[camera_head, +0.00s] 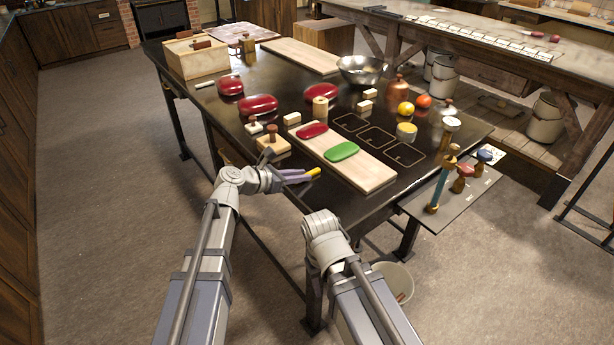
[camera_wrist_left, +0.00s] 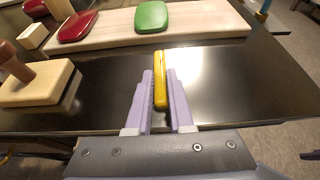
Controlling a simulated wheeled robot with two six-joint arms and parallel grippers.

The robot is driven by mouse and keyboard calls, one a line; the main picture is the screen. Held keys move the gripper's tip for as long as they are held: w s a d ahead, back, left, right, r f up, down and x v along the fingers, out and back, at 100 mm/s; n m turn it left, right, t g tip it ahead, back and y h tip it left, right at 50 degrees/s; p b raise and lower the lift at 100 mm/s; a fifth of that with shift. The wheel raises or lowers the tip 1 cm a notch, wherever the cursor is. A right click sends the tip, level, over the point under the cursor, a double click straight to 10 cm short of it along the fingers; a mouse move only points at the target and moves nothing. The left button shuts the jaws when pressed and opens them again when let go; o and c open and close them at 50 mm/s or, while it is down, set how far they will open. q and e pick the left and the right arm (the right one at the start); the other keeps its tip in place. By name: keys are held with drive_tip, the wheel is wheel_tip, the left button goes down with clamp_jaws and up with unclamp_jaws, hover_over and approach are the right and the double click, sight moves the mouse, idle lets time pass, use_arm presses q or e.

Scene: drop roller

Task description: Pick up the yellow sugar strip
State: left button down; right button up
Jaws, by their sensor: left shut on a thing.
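The yellow sugar strip (camera_wrist_left: 160,80) is between the two lilac fingers of my left gripper (camera_wrist_left: 160,92) in the left wrist view. The fingers are shut on it, and its far end sticks out past the fingertips. In the head view my left gripper (camera_head: 308,174) is over the near edge of the dark table, with the yellow strip's tip (camera_head: 314,171) at its fingertips. I cannot tell how high the strip is above the table. My right arm shows in the head view, but its gripper is not in view.
A wooden board (camera_head: 372,175) with a red piece (camera_head: 312,130) and a green piece (camera_head: 342,151) lies just beyond the gripper. A wooden block with a knob (camera_wrist_left: 38,82) stands to the left. Dark bare tabletop (camera_wrist_left: 230,85) shows right of the strip.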

use_arm(q)
wheel_tip(320, 180, up, 10)
drive_tip(key=p, duration=1)
